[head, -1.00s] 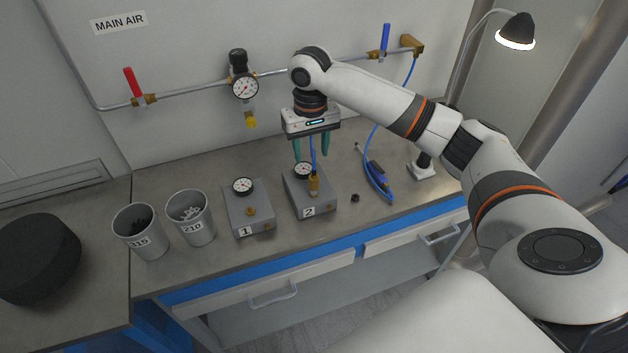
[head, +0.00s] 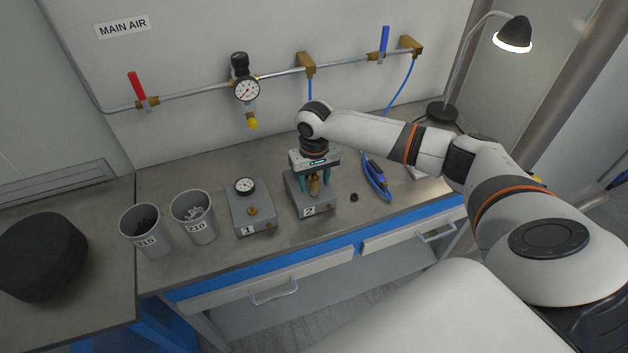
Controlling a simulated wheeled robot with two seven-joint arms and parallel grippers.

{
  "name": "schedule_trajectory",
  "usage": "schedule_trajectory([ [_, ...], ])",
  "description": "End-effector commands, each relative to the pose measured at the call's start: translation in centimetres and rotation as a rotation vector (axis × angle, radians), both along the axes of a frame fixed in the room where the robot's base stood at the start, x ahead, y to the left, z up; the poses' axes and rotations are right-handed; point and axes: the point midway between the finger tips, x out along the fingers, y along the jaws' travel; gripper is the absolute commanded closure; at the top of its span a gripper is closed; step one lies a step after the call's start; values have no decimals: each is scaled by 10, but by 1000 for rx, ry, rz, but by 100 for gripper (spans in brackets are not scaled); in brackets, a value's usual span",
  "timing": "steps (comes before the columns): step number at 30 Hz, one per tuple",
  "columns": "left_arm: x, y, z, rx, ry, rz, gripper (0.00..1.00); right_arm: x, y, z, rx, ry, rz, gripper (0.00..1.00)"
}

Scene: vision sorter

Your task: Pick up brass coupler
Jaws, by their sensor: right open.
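The brass coupler (head: 314,187) stands upright on the front of grey box 2 (head: 318,209). My right gripper (head: 315,184) points down over box 2, its two teal fingers open on either side of the coupler. I cannot tell whether the fingers touch it. The gripper body hides the coupler's upper end and the gauge on this box. A blue hose (head: 310,88) hangs from a brass fitting on the wall pipe and passes out of sight behind my arm. My left gripper is not in view.
Grey box 1 (head: 250,211), with a gauge and brass port, stands left of box 2. Two grey cups (head: 195,222) stand further left. A small black cap (head: 354,197) and a coiled blue hose (head: 378,182) lie right. A lamp (head: 512,32) stands at the back right.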

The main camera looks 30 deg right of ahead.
Motion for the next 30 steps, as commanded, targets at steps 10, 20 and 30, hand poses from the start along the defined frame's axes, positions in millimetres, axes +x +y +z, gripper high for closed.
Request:
schedule_trajectory([
  [10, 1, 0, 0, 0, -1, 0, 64, 0, 0, 1, 0, 0, 1, 98],
  [20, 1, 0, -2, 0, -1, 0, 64, 1, 0, 6, 0, -3, 1, 100],
  [30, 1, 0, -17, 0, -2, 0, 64, 2, 0, 67, 1, -6, 1, 100],
])
